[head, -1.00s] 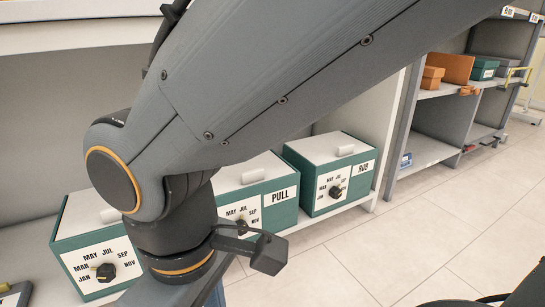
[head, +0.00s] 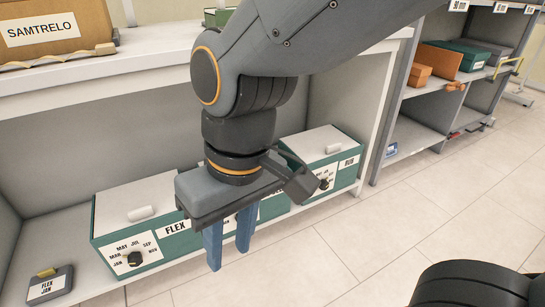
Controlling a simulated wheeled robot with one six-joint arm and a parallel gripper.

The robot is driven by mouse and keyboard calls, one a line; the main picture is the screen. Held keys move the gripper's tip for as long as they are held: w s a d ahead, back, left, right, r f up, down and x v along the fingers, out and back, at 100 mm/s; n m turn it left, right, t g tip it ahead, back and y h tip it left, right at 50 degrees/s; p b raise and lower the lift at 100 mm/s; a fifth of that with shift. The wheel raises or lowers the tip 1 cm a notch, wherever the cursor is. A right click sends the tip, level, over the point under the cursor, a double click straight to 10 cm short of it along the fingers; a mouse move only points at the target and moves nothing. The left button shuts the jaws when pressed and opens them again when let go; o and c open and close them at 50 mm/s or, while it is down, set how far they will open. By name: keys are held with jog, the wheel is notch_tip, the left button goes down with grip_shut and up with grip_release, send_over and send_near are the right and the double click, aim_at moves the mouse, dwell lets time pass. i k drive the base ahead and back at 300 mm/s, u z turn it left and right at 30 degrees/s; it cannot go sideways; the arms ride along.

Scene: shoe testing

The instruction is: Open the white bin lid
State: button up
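Green boxes with white lids stand on the lower shelf. The left box (head: 183,244) is labelled FLEX and has a flat white lid (head: 115,204) with a white handle (head: 142,213); the lid lies closed. The right box (head: 352,175) has a white lid (head: 318,138) with a handle (head: 334,148), also closed. A middle box (head: 273,205) is mostly hidden behind my gripper. My gripper (head: 229,257) points down, its two blue fingers apart with nothing between them. It appears in front of and to the right of the FLEX box, touching no lid that I can see.
A small grey block marked FLEX JAN (head: 50,284) lies left of the boxes. The worktop (head: 130,72) above overhangs them and carries a SAMTRELO carton (head: 50,28). A grey shelf unit (head: 420,140) stands at the right. The tiled floor (head: 360,245) in front is clear.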

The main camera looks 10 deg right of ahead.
aim_at(118, 208)
jog(key=z, duration=1.5)
jog(key=i, duration=1.35)
jog(key=u, duration=2.65)
